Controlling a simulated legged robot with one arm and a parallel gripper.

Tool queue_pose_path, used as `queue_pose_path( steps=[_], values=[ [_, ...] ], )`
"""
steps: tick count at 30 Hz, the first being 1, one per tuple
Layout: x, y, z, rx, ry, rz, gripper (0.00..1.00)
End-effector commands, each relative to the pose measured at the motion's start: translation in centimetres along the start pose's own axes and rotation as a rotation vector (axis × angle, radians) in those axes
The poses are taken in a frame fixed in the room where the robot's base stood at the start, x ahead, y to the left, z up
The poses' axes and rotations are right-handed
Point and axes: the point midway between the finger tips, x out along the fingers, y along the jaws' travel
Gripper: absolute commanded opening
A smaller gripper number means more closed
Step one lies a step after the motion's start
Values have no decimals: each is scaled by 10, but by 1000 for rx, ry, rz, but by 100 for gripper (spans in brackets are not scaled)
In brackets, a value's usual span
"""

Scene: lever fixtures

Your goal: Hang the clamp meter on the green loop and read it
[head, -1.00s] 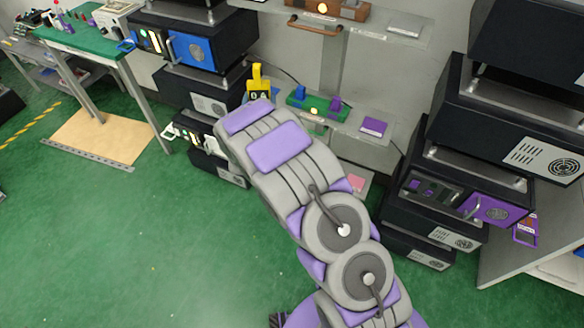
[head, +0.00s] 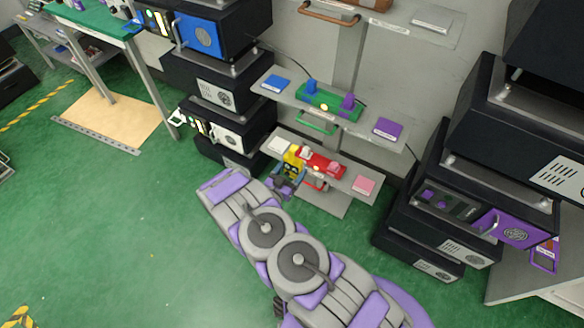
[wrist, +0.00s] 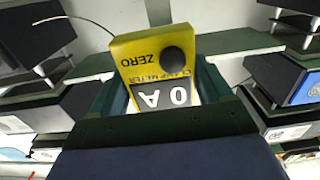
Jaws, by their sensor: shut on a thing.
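The yellow clamp meter (head: 294,160) is upright in my gripper (head: 287,183), in front of the left part of the lower shelf in the head view. In the wrist view the meter (wrist: 155,55) sits between my two dark green fingers (wrist: 165,88), with ZERO and a 0 A display appearing upside down. The green loop (head: 314,123) hangs below the front of the middle shelf, above and right of the meter and apart from it. The meter's hook or jaw end cannot be made out.
A green block (head: 328,104) sits on the middle shelf and a red block (head: 322,163) on the lower one. A red loop (head: 314,184) is close right of my gripper. A brown loop (head: 328,14) is above. Dark cabinets stand on both sides; open floor lies left.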

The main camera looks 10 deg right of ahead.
Motion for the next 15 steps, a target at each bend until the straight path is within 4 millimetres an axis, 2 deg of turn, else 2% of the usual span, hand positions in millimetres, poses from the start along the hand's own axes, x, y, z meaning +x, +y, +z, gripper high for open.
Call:
queue_pose_path(
  steps=[15],
  values=[
    [33, -1, -1, -1, -1, 0, 41]
  ],
)
